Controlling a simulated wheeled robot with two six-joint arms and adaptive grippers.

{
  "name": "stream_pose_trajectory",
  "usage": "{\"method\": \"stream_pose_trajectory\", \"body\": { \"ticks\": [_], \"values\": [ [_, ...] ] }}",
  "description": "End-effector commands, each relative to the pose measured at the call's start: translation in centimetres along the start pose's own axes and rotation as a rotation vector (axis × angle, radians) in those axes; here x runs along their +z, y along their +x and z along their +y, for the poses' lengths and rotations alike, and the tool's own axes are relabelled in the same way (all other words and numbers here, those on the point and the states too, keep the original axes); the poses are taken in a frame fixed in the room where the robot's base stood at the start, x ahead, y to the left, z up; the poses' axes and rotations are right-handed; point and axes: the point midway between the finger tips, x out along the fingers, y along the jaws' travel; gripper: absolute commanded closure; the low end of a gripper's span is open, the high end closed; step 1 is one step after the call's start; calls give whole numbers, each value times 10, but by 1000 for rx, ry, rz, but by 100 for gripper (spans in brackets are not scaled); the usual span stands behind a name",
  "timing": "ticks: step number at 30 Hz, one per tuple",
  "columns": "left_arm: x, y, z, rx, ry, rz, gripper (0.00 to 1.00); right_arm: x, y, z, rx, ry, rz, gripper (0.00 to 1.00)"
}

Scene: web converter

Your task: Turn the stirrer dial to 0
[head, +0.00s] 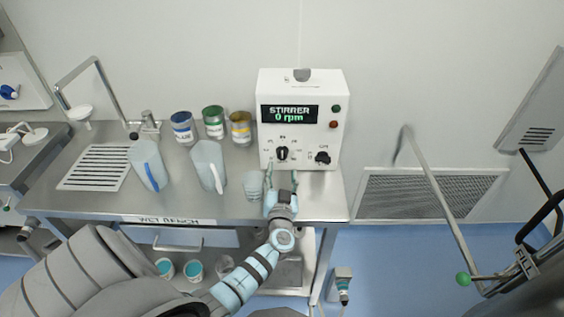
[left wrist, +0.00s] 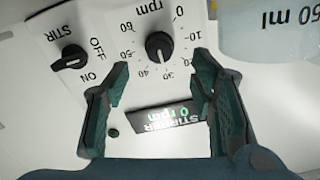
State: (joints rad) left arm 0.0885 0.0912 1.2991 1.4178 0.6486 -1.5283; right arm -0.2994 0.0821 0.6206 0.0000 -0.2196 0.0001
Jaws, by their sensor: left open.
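The white stirrer box (head: 330,92) stands at the back of the bench; its display (head: 289,114) reads "STIRRER 0 rpm". The black stirrer dial (head: 282,153) is at its lower left, ringed by numbers. In the left wrist view, upside down, the dial (left wrist: 160,46) is upper middle; I cannot tell exactly where its pointer stands. The STIR ON/OFF switch (head: 322,157) is right of the dial, and left of it in the wrist view (left wrist: 70,58). My left gripper (head: 281,172) is open and empty just in front of the dial, its fingers (left wrist: 158,75) spread apart. My right gripper is not seen.
A small clear beaker (head: 253,184) stands close left of my gripper. Two jugs (head: 150,164) (head: 209,165) and several labelled cans (head: 213,122) stand further left. The bench front edge (head: 180,220) runs below. A wall grille (head: 420,195) is at right.

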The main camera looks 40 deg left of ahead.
Motion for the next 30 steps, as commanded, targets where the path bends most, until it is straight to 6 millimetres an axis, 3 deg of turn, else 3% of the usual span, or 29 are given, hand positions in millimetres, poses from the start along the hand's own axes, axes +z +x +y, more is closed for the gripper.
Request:
{"method": "stream_pose_trajectory", "body": {
  "ticks": [3, 9, 20, 27, 29, 30],
  "values": [
    [3, 25, 1, 0, 1, 2, 49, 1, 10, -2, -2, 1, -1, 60],
    [3, 54, 1, 0, 1, 1, 49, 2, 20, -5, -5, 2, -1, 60],
    [1, 62, 0, 1, 0, 0, 49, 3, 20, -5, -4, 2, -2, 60],
    [1, 62, 0, 2, 0, 0, 88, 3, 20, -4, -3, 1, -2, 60],
    [1, 62, 0, 2, 0, 0, 97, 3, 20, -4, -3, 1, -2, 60],
    [1, 62, 0, 2, 0, 0, 98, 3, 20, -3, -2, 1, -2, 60]
  ]
}}
